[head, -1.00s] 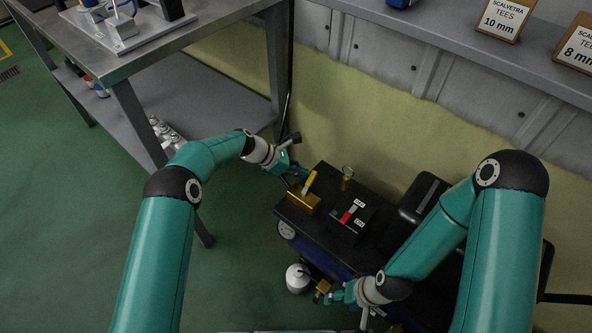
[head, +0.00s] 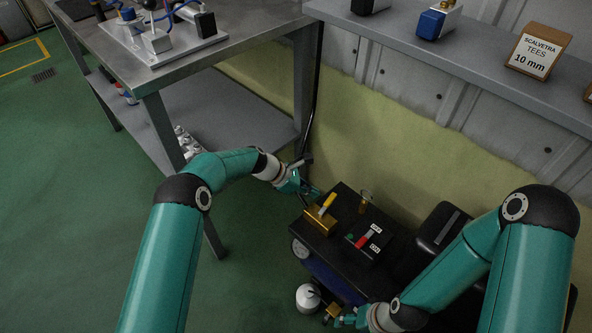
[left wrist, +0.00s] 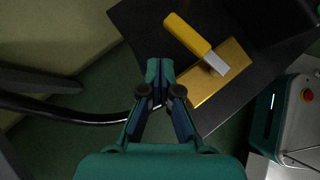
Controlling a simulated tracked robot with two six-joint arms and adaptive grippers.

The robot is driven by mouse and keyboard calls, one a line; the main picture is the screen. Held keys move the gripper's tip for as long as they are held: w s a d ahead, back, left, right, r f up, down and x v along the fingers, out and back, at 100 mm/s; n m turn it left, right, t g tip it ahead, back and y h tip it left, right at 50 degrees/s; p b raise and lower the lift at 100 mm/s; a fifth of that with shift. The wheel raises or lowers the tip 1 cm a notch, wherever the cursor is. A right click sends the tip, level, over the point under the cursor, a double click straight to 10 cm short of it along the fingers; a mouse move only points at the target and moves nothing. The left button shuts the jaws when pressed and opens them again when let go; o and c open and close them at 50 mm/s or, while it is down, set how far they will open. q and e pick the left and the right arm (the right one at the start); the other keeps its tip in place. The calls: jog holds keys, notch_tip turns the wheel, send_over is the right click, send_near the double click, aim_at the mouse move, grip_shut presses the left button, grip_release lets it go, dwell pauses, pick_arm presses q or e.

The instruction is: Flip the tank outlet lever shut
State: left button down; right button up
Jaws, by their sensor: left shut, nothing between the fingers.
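A yellow-handled lever (head: 327,204) sits on a brass block (head: 318,222) at the left end of a black-topped unit. In the left wrist view the yellow handle (left wrist: 188,35) runs from upper left to a grey metal end over the brass block (left wrist: 232,66). My left gripper (head: 316,192) is beside the handle, apart from it. In the left wrist view my left gripper (left wrist: 160,66) has its fingers together and empty, to the handle's lower left. My right gripper (head: 340,317) is low by a small brass part (head: 332,310); its fingers are too small to read.
A red lever (head: 362,241) with small labels and a gauge (head: 365,197) are on the same black top (head: 340,250). A white round canister (head: 308,297) is below. A grey metal table (head: 140,75) stands left and a shelf (head: 480,60) runs behind.

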pick_arm(q)
jog(key=w+a+r+p, duration=0.1)
jog(key=w+a+r, duration=0.3)
jog(key=a+r, duration=0.3)
jog(key=shift+w+a, duration=0.2)
jog(key=shift+a, duration=0.05)
dwell(0.4)
